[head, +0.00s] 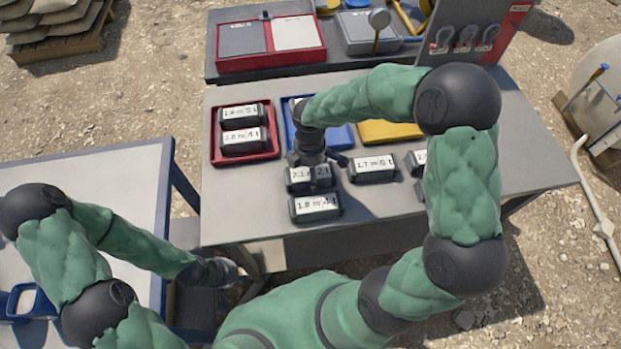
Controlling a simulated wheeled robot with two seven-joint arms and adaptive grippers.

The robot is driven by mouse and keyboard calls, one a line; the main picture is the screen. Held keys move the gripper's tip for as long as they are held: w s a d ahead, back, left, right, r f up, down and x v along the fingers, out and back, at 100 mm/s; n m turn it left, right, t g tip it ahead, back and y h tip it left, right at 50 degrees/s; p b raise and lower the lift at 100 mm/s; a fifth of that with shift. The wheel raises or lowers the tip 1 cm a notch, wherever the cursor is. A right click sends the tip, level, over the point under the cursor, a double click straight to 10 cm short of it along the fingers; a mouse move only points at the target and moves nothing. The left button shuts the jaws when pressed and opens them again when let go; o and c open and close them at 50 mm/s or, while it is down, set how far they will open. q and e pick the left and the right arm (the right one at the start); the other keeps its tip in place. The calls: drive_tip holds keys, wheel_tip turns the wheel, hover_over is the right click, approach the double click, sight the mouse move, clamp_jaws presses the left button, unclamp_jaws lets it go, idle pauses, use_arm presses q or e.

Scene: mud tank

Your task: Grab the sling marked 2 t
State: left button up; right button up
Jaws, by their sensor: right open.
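The sling labelled 2.1 m 2 t (298,181) is a dark bundle with a white label on the grey table. My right gripper (320,168) is open and directly over it, hiding part of its label. I cannot tell whether the fingers touch it. Just in front lies a sling that seems to read 1.8 m 4 t (316,206). To the right lies one reading 1.7 m 5 t (373,168). My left gripper (222,270) hangs low by the table's front left corner, away from the slings; its jaws are too small and dark to judge.
A red tray (214,158) holds two slings. A blue tray (345,137) and a yellow tray (390,131) stand behind the loose slings. Another sling (416,160) at right is partly hidden by my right arm. A rack with shackles (465,40) stands at the back.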

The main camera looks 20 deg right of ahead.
drive_tip(key=shift+f, duration=0.5)
drive_tip(key=shift+r, duration=0.1)
drive_tip(key=c, duration=1.3)
drive_tip(key=shift+c, duration=0.2)
